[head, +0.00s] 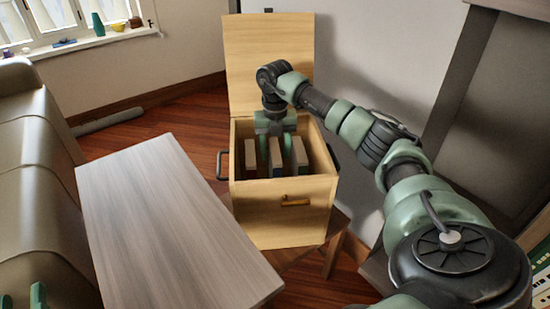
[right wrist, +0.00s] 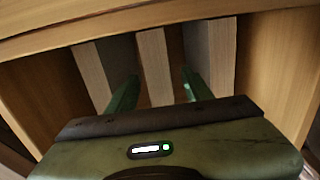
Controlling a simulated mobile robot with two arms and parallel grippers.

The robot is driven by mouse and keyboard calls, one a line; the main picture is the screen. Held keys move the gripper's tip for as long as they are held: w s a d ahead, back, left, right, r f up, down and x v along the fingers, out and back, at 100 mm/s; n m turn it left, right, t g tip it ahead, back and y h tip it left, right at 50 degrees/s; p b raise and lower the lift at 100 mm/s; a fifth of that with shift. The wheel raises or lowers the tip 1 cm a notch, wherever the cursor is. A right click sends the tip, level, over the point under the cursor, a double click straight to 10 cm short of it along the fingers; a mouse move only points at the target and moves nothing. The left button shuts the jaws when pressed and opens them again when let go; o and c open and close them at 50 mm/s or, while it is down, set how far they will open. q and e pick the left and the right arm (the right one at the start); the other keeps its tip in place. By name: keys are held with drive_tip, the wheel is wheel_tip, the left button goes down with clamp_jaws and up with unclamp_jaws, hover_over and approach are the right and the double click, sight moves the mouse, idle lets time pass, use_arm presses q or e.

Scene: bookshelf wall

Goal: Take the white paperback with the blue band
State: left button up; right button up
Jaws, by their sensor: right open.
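Three books stand upright in an open wooden box: a left one (head: 250,160), a middle one (head: 276,157) and a right one (head: 299,152). Mostly their pale page edges show, so I cannot tell which is the white paperback with the blue band. My right gripper (head: 275,140) is in the box, open, pointing down. In the right wrist view its fingers (right wrist: 160,90) stand on either side of the middle book (right wrist: 154,60), with visible gaps. My left gripper (head: 22,299) shows only its green fingertips, apart and empty, at the lower left.
The wooden box (head: 285,215) has a raised lid (head: 268,45) behind and close side walls around the books. A bare grey-brown table (head: 170,220) stands at left, beside a sofa (head: 30,150). A dark cabinet (head: 480,100) stands at right.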

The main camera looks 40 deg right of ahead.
drive_tip(key=shift+f, duration=0.15)
clamp_jaws()
idle(1.4)
